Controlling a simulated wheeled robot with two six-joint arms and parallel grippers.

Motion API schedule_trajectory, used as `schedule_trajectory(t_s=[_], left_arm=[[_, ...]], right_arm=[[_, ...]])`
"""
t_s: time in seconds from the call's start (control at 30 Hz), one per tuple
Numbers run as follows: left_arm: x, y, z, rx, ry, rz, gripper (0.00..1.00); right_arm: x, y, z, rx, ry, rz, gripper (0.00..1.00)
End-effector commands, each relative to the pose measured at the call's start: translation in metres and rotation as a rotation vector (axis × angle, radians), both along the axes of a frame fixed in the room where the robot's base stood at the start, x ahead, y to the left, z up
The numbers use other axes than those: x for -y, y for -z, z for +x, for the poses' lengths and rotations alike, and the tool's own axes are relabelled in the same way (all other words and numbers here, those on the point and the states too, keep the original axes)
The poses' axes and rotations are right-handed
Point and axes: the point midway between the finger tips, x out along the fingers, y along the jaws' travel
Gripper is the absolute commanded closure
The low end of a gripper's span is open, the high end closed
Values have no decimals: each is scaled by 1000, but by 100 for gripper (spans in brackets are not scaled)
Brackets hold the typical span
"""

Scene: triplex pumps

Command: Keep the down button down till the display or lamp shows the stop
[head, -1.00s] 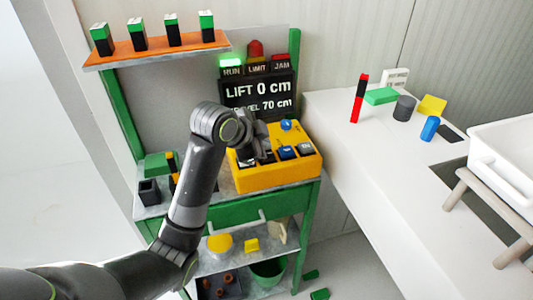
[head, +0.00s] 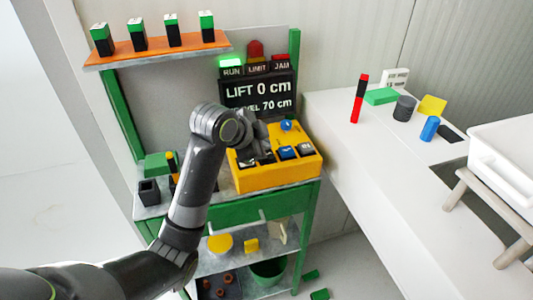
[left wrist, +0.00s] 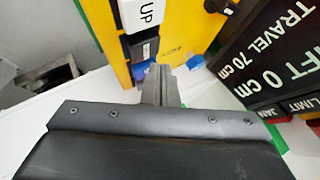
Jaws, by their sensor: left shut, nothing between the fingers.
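The yellow button box (head: 275,178) stands on the green bench. It carries blue and dark buttons; a blue-topped button (head: 287,153) shows right of my gripper. My left gripper (head: 262,153) is shut and empty, its tips over the box's left buttons. The display (head: 258,92) reads LIFT 0 cm and 70 cm travel. The RUN lamp (head: 231,63) glows green; the LIMIT lamp (head: 257,66) looks unlit.
The JAM lamp (head: 281,63) and a red beacon (head: 255,49) sit by the display. An orange shelf (head: 160,50) with several green-black blocks is above left. A white counter (head: 365,160) with small coloured objects stands right. A blue knob (head: 286,125) is at the box's back.

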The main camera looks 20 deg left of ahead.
Motion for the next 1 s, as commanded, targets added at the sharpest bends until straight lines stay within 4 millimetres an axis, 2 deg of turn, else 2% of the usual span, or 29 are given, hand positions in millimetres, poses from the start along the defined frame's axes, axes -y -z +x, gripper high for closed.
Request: schedule_trajectory(t_s=[1.0], left_arm=[[0,9,0,0,0,0,100]], right_arm=[[0,-2,0,1,0,0,55]])
